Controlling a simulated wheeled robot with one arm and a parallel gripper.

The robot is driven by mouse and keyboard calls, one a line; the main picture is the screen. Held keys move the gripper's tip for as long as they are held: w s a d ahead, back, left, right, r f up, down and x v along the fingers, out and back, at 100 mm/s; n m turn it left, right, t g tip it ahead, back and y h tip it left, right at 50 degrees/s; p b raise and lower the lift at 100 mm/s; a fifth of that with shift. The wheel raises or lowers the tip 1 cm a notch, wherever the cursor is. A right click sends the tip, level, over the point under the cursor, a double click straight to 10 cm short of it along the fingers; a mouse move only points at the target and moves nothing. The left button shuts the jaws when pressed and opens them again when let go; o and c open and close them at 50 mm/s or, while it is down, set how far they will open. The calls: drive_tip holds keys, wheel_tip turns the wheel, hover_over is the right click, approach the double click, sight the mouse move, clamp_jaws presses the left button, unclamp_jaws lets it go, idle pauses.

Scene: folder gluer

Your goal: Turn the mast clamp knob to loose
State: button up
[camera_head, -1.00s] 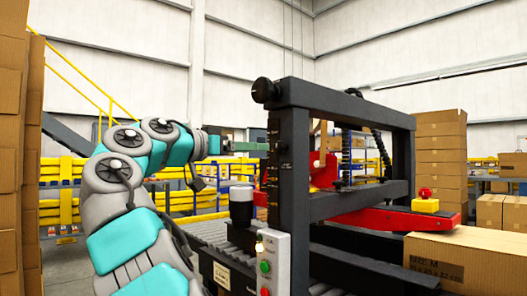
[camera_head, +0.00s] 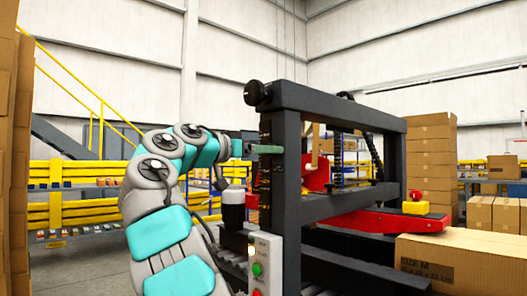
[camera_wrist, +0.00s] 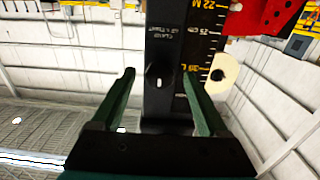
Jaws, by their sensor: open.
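The mast clamp knob (camera_wrist: 158,76) is a small dark round knob with a pale mark. It sits on the black mast (camera_wrist: 165,40) below an upside-down label in the wrist view. My gripper (camera_wrist: 159,74) is open, with one green finger on each side of the knob in the picture. I cannot tell whether the fingers touch the knob or stop short of it. In the head view my gripper (camera_head: 275,149) reaches the upper part of the black machine post (camera_head: 289,180); the knob cannot be made out there.
A yellow-marked scale (camera_wrist: 205,45) runs beside the knob. A larger black knob (camera_head: 255,92) is at the frame's top corner. A push-button box (camera_head: 263,262) and a white-and-black cylinder (camera_head: 233,208) are below my arm. A carton (camera_head: 460,262) lies at the right.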

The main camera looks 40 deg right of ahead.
clamp_jaws()
idle(0.5)
drive_tip(key=shift+a+r+n, duration=0.1)
drive_tip(key=shift+r+n, duration=0.1)
drive_tip(key=shift+n, duration=0.2)
drive_tip(key=n+p, duration=1)
drive_tip(key=n, duration=0.7)
drive_tip(key=shift+f, duration=0.1)
drive_tip(key=shift+n, duration=0.3)
unclamp_jaws()
